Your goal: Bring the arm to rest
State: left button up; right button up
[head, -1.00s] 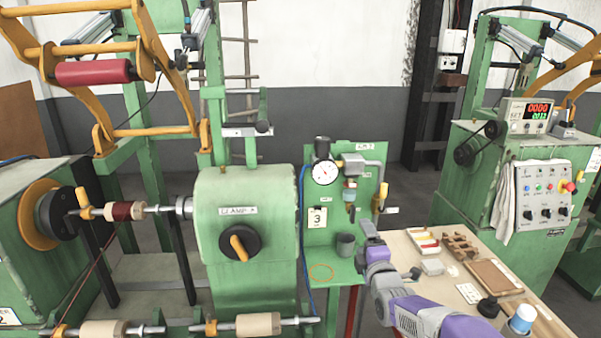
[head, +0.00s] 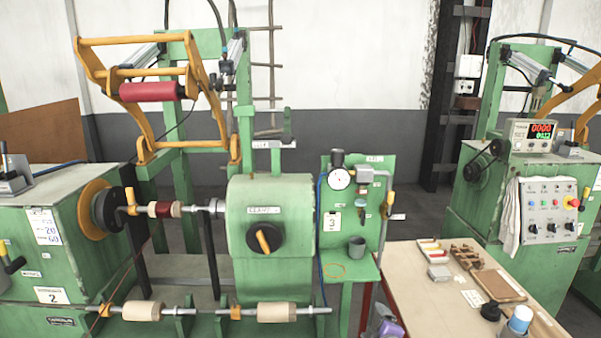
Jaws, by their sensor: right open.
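My right gripper (head: 385,322) shows only in part at the bottom edge of the head view, as a small purple and grey piece. It is low, beside the left edge of the wooden worktable (head: 386,272) and below the green gauge stand (head: 350,265). It is open, and I see nothing held in it. The rest of my right arm is out of the picture. My left gripper is not in view.
A green winding machine with a clamp housing (head: 270,210) and a coil (head: 163,209) on its shaft stands left of centre. Two bare cores (head: 142,311) sit on the lower rod. A control panel (head: 548,213) stands at right. The table holds trays (head: 432,250) and a cup (head: 521,320).

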jog(key=s+a+f+m+g, duration=0.2)
jog(key=s+f+m+g, duration=0.15)
jog(key=s+f, duration=0.55)
jog(key=s+a+f+m+g, duration=0.1)
jog(key=s+f+m+g, duration=0.3)
jog(key=f, duration=0.8)
jog(key=s+a+f+m+g+y, duration=0.1)
jog(key=s+a+f+m+g, duration=0.1)
jog(key=s, duration=0.5)
jog(key=s+a+f+m+g+y, duration=0.1)
jog(key=s+a+f+m+g, duration=0.1)
jog(key=s, duration=0.5)
jog(key=s+a+f+m+g+y+p, duration=0.1)
jog(key=s+a+f+m+g, duration=0.1)
jog(key=s, duration=0.5)
notch_tip(320, 180, down, 2)
jog(key=a+m, duration=0.1)
jog(key=m, duration=0.2)
jog(key=shift+f, duration=0.25)
